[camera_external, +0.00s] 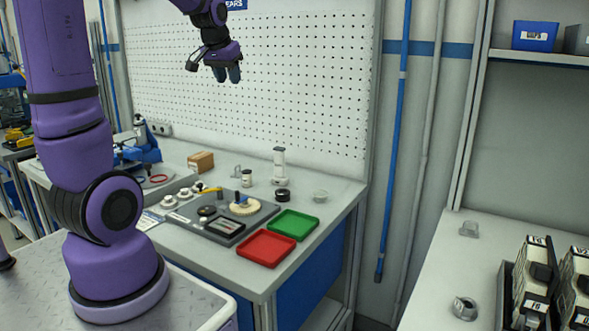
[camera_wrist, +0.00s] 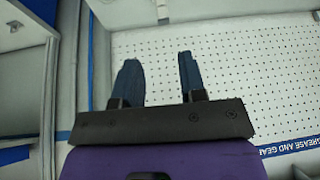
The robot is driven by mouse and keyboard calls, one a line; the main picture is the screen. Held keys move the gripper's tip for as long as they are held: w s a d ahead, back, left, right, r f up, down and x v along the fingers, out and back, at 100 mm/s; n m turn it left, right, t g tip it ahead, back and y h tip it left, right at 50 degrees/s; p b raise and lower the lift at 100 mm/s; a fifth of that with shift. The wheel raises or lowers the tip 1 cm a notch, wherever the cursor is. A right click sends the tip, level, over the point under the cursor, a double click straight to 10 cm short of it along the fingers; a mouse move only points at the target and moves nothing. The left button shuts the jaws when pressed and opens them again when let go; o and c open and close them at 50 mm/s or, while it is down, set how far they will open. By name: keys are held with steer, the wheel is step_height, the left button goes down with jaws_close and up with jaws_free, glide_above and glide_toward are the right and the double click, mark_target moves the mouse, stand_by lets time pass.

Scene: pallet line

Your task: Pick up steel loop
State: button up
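My gripper (camera_external: 228,74) is high in front of the white pegboard, well above the workbench. In the wrist view its two blue fingers (camera_wrist: 159,62) stand apart with nothing between them. I cannot tell for sure which item is the steel loop. A small grey metal ring-like piece (camera_external: 465,308) lies on the right-hand bench, far from my gripper. A small grey looped piece (camera_external: 237,171) stands at the back of the workbench, below my gripper. Neither shows in the wrist view, which sees mostly pegboard.
The workbench (camera_external: 340,194) holds a red tray (camera_external: 266,248), a green tray (camera_external: 292,226), a grey parts board (camera_external: 262,215), a cardboard box (camera_external: 201,161) and a white upright device (camera_external: 279,164). Air above the workbench is clear.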

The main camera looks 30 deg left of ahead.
steer(key=w+a+f, duration=0.6)
steer(key=w+f, duration=0.1)
steer(key=w, duration=0.4)
steer(key=y, duration=0.2)
glide_above(238, 166)
steer(key=s+d, duration=0.2)
steer(key=d, duration=0.1)
step_height(238, 166, down, 24)
steer(key=shift+n+g, duration=0.4)
steer(key=shift+s+a+x, duration=0.1)
steer(key=shift+s+x, duration=0.05)
steer(key=shift+x, duration=1.7)
steer(key=shift+s+a+x, duration=0.1)
steer(key=shift+s+x, duration=0.1)
steer(key=shift+x, duration=1.65)
steer(key=shift+s+a+x, duration=0.15)
steer(key=shift+x, duration=1.75)
jaws_close()
